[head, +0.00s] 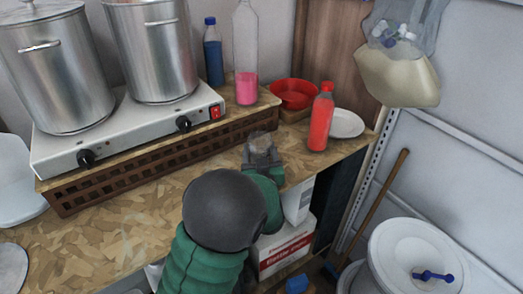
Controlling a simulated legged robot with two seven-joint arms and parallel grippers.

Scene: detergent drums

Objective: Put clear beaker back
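One arm of mine, green with a dark round joint, reaches up from the bottom, left of centre; I take it as my left. Its grey gripper (262,156) is over the counter's front edge, in front of the pink-filled bottle. A small see-through clear beaker (260,142) shows at the fingertips, and the gripper looks shut on it. The beaker's lower part is hidden by the fingers. My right gripper is not in view.
A clear bottle with pink liquid (246,88), a blue bottle (213,55), a red bowl (293,94), a red bottle (321,120) and a white plate (346,123) stand at the back. A hotplate (130,125) bears two steel pots.

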